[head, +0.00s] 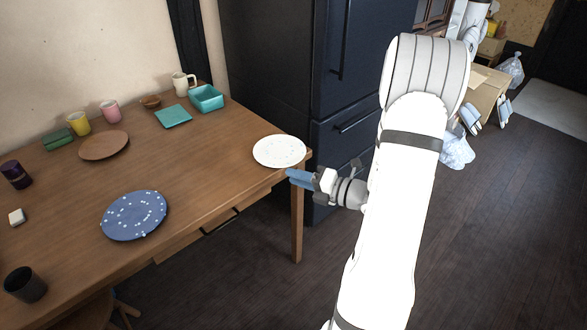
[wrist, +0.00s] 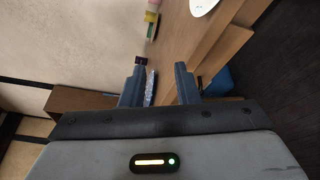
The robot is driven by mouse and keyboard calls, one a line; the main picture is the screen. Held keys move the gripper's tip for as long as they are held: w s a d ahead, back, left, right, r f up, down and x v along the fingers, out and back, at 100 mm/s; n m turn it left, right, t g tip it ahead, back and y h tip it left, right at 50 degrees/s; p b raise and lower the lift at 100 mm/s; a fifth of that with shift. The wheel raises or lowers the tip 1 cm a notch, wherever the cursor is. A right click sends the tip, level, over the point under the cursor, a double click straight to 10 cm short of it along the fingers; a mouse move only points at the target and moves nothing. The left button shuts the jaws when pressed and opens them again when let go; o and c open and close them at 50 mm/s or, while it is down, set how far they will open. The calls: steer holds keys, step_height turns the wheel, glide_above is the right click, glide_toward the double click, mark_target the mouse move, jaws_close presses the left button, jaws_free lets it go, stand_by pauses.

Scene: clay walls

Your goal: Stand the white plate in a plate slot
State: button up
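The white plate (head: 279,151) lies flat on the wooden table near its right corner. It also shows, cut off, at the top of the wrist view (wrist: 203,5). My gripper (head: 291,175) is just off the table's right end, close to the plate and apart from it. In the wrist view my gripper (wrist: 159,67) has its two blue fingers spread, with nothing held between them. I cannot make out a plate slot in either view.
The wooden table (head: 190,165) also bears a speckled blue plate (head: 134,215), a brown plate (head: 104,145), a teal square plate (head: 173,117), a teal box (head: 206,97) and several cups along the wall. A dark fridge (head: 275,80) stands behind the plate.

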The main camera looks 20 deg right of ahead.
steer(key=w+d+f+m+t+h+b, duration=0.1)
steer(key=d+f+m+t+h, duration=0.4)
steer(key=d+m, duration=0.35)
steer(key=shift+n+g, duration=0.25)
steer(key=shift+g, duration=0.25)
steer(key=x, duration=1)
steer(key=shift+f+b, duration=0.2)
steer(key=shift+b, duration=0.1)
jaws_close()
